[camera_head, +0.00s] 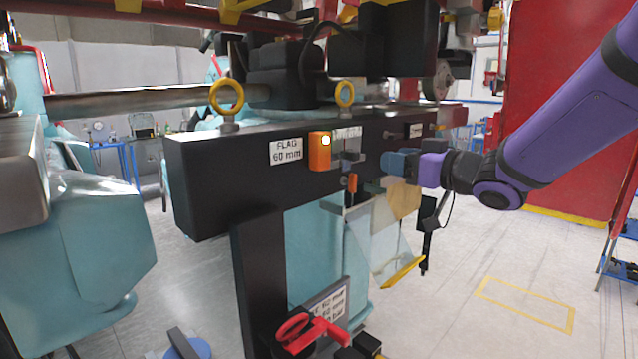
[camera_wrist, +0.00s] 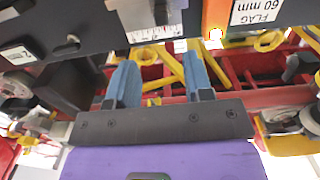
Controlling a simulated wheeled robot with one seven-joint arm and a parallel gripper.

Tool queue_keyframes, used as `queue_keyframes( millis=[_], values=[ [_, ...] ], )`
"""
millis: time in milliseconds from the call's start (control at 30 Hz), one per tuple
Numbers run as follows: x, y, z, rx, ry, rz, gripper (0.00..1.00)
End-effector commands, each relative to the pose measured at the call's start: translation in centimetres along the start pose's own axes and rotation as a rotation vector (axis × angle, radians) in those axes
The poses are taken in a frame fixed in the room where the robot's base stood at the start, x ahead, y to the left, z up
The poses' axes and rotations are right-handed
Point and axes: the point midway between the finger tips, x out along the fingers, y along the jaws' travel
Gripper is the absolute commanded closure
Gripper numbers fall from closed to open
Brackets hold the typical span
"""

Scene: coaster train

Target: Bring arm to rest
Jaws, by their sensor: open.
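My purple arm reaches in from the right in the head view. My gripper (camera_head: 388,164) is at the front of a black beam (camera_head: 215,180), just right of an orange block on it. In the wrist view my gripper (camera_wrist: 160,75) shows two blue fingers spread apart with nothing between them. The fingertips point towards the beam, close to a white ruled scale (camera_wrist: 158,30); I cannot tell whether they touch anything.
The orange block (camera_head: 319,151) with a lit spot sits beside a "FLAG 60 mm" label (camera_head: 286,151). Yellow eye bolts (camera_head: 227,97) stand on the beam. Open floor (camera_head: 470,260) spreads at the right, before a red panel (camera_head: 560,110).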

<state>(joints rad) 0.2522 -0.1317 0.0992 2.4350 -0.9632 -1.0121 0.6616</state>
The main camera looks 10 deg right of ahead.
Motion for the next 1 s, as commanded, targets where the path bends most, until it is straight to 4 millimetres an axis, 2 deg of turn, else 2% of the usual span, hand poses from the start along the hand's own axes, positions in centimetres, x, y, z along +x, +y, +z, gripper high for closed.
queue_keyframes(
  millis=[133,267,400,567,767,1000],
  values=[
    [-0.7,0.7,-0.5,-0.034,-0.041,0.102,0.53],
    [-2.4,1.8,-0.9,-0.067,-0.125,0.272,0.53],
    [-5.2,2.6,-0.9,-0.067,-0.242,0.446,0.53],
    [-9.2,2.4,-0.2,-0.027,-0.396,0.597,0.53],
    [-14.5,0.0,1.6,0.079,-0.614,0.697,0.53],
    [-20.4,-5.4,4.0,0.239,-0.884,0.663,0.53]
  ],
)
